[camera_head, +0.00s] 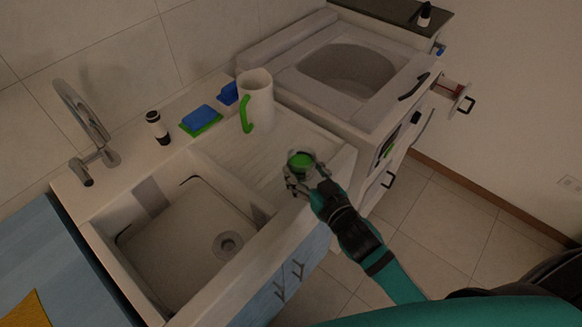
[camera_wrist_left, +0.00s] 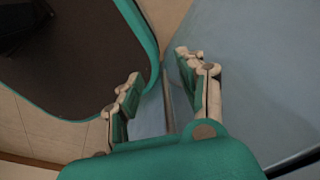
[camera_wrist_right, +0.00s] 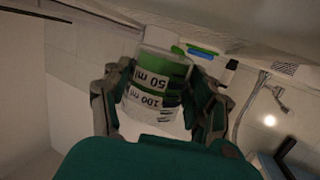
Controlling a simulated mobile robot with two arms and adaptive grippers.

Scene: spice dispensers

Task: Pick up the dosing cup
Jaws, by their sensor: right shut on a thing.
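The dosing cup is marked "50 ml" and "100 ml" in the right wrist view (camera_wrist_right: 155,82); it has green and white parts. In the head view its green part (camera_head: 300,160) shows between the fingers of my right gripper (camera_head: 303,172). My right gripper (camera_wrist_right: 160,100) is shut on the cup, with a finger on each side. It is over the front right part of the sink unit; whether the cup touches the surface I cannot tell. My left gripper (camera_wrist_left: 164,80) is open and empty in the left wrist view, and is not in the head view.
A white pitcher (camera_head: 260,100) with a green handle stands behind the cup. A blue and green sponge (camera_head: 201,119), a small black and white bottle (camera_head: 157,127) and a faucet (camera_head: 90,125) line the back. The sink basin (camera_head: 180,235) is empty. An open drawer (camera_head: 455,95) is at right.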

